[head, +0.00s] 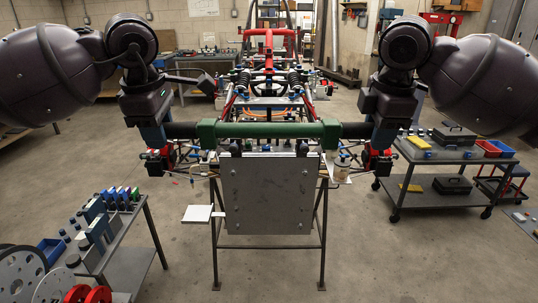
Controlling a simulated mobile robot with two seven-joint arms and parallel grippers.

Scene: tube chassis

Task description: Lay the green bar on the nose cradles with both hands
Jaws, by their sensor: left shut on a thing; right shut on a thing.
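The green bar (268,130) lies level across the front of the tube chassis (268,85), with black sections at both ends. My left gripper (160,133) is shut on its left black end, and my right gripper (379,133) is shut on its right black end. Two small dark nose cradles, the left one (236,148) and the right one (301,149), show directly below the bar, above the grey front plate (268,195). The bar hides their tops, so I cannot tell whether it touches them.
A tool bench (130,260) stands at the lower left, with wheels beside it. A grey cart (450,153) with bins stands at the right. A small white plate (198,214) sticks out left of the front plate. Open floor lies on both sides of the stand.

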